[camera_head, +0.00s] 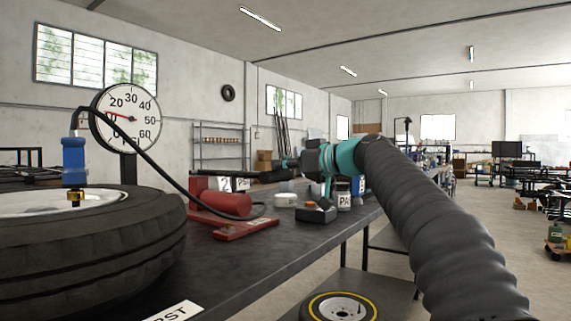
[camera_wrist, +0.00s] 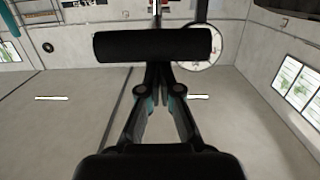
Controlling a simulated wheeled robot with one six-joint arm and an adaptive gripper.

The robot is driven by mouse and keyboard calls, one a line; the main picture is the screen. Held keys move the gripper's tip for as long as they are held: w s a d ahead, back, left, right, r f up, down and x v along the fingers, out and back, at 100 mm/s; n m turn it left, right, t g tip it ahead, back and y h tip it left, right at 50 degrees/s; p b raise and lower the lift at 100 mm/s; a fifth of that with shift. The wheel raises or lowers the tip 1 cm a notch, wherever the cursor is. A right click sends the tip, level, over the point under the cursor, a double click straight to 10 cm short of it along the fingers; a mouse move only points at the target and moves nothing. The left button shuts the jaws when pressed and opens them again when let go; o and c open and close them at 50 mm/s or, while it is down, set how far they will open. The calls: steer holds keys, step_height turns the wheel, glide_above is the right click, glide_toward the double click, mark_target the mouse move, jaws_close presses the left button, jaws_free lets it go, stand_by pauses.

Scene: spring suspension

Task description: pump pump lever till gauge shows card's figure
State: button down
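The round gauge (camera_head: 125,118) stands behind the tyre; its red needle points left, between 0 and 20, near the 10. It also shows in the wrist view (camera_wrist: 211,50), its figures unreadable there. The white card (camera_head: 241,184) reads "2", then "PSI"; part of the figure is hidden. The red pump (camera_head: 226,203) lies on the bench with its black lever (camera_head: 235,176) roughly level. My gripper (camera_head: 289,164) is at the lever's right end. In the wrist view my fingers (camera_wrist: 157,75) come together behind a black crossbar handle (camera_wrist: 130,46), which hides their tips.
A tyre (camera_head: 100,245) with a blue valve fitting (camera_head: 74,160) fills the bench's left. A black hose (camera_head: 160,168) runs from it to the pump. Small containers (camera_head: 287,200) and a dark box (camera_head: 316,214) stand right of the pump. Another wheel (camera_head: 340,306) lies below.

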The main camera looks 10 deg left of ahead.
steer(key=f, duration=0.2)
steer(key=shift+w+f, duration=0.3)
steer(key=shift+f, duration=0.05)
steer(key=r+p, duration=0.1)
steer(key=r, duration=0.1)
steer(key=r+p, duration=0.3)
steer(key=r, duration=0.1)
steer(key=shift+a+r, duration=0.2)
steer(key=shift+a, duration=0.1)
steer(key=s+d+f+b, duration=0.1)
steer(key=s+d, duration=0.3)
steer(key=d, duration=0.5)
steer(key=shift+b, duration=0.85)
steer(key=shift+f, duration=0.1)
